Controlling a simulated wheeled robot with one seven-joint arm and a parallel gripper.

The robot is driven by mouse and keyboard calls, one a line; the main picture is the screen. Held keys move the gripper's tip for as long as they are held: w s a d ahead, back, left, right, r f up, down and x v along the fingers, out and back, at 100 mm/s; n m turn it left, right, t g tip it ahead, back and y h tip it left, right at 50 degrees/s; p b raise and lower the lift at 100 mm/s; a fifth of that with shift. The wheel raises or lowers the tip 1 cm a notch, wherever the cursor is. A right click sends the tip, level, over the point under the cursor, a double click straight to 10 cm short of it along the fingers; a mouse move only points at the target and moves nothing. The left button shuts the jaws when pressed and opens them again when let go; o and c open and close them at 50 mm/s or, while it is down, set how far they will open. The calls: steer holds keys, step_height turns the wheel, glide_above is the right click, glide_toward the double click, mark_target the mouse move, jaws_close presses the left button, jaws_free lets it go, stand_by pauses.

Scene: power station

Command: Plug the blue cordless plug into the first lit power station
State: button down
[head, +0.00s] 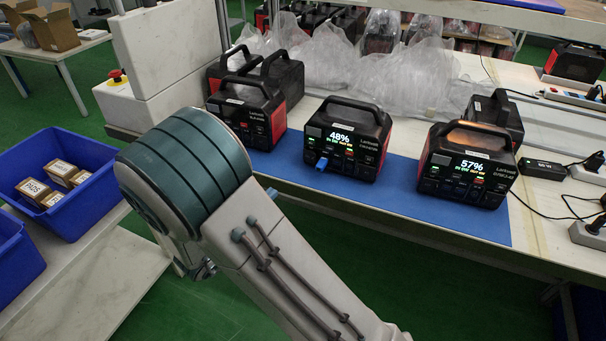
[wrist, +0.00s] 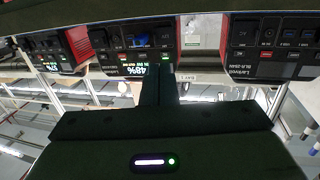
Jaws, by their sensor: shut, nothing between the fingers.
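Three black and red power stations stand in a row on a blue mat (head: 390,190). The left one (head: 245,118) has a dark screen. The middle one (head: 345,150) is lit and reads 48%; the right one (head: 467,170) is lit and reads 57%. The blue plug (head: 321,164) sticks out at the lower left of the middle station's front; how deeply it sits I cannot tell. In the wrist view, blue (wrist: 141,41) shows at that station. My gripper (wrist: 162,70) is shut and empty in front of the middle station. In the head view my arm hides it.
Clear plastic bags (head: 345,55) and more stations lie behind the row. Cables and power strips (head: 590,170) are at the right. Blue bins (head: 65,170) with small boxes stand at the left. A white box with a red button (head: 117,76) stands left of the stations.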

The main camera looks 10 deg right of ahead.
steer(key=b, duration=0.1)
glide_toward(311, 162)
steer(key=shift+h, duration=0.3)
steer(key=x, duration=0.6)
steer(key=shift+w+d+f, duration=0.15)
steer(key=shift+w+d, duration=0.1)
steer(key=shift+w, duration=0.05)
steer(key=shift+d, duration=0.1)
steer(key=shift+w+d, duration=0.2)
steer(key=shift+d, duration=0.75)
